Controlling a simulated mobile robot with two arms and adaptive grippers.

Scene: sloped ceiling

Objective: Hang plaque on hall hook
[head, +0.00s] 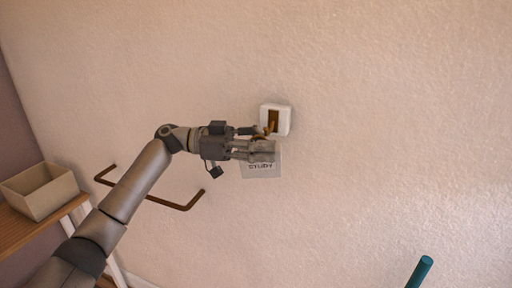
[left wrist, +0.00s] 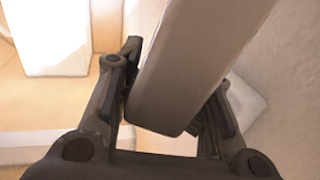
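The plaque (head: 262,168) is a pale square with dark lettering that reads STUDY and looks upside down. It lies against or close to the wall, just below the hall hook (head: 274,119), a white block with a brown centre. My left gripper (head: 264,147) covers the plaque's upper part. In the left wrist view a pale slab, which I take for the plaque (left wrist: 185,75), sits between its two fingers, one on each side. A small brown piece shows between gripper and hook; whether it is on the hook cannot be told. My right gripper is not in view.
A brown bar (head: 165,202) is fixed to the wall left of the plaque, close under my left arm. A beige bin (head: 40,191) stands on a wooden shelf (head: 28,228) at the left. A teal rod (head: 420,271) rises at lower right. The wall at right is bare.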

